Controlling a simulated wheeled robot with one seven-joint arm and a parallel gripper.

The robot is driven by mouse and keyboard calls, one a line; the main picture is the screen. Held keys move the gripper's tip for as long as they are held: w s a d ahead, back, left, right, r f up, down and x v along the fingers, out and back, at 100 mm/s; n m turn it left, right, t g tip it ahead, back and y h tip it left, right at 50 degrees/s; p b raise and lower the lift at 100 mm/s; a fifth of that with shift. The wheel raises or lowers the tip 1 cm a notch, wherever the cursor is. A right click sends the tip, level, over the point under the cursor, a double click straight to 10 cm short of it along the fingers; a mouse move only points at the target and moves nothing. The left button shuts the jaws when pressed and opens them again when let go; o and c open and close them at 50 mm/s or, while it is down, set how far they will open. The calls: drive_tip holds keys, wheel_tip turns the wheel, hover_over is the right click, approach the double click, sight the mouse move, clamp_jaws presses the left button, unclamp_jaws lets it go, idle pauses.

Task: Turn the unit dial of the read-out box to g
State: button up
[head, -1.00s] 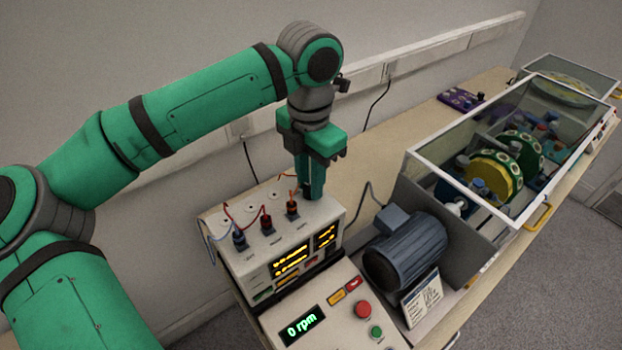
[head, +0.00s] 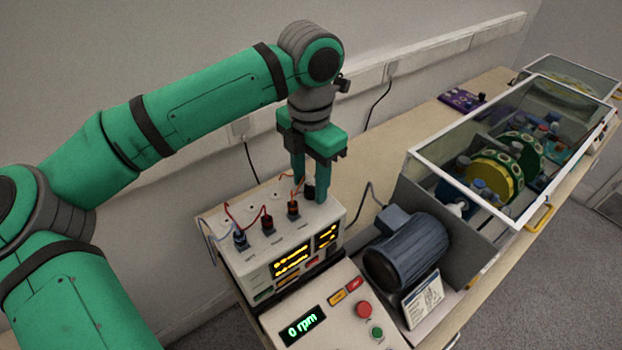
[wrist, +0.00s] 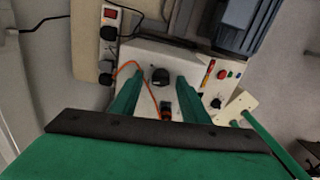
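The read-out box (head: 243,268) is pale, with amber displays on its front and a row of dark plugs on top. A black round dial (head: 309,192) sits at the right end of that row, partly hidden by my gripper. The dial also shows in the wrist view (wrist: 160,76) with a small light mark; its unit lettering is too small to read. My gripper (head: 309,196) points down over the box, its green fingers open. In the wrist view the fingertips (wrist: 158,82) stand on either side of the dial, with gaps visible on both sides.
An orange-cabled plug (head: 293,210) stands close beside the dial; red-cabled (head: 267,224) and blue-cabled (head: 240,239) plugs stand further left. A control panel (head: 273,323) reading 0 rpm lies in front. A motor (head: 408,252) and a glazed rotor enclosure (head: 455,178) are to the right.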

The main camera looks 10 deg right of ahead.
sight(310, 185)
wheel_tip(310, 185, up, 11)
idle(0.6)
drive_tip(key=shift+f, duration=0.1)
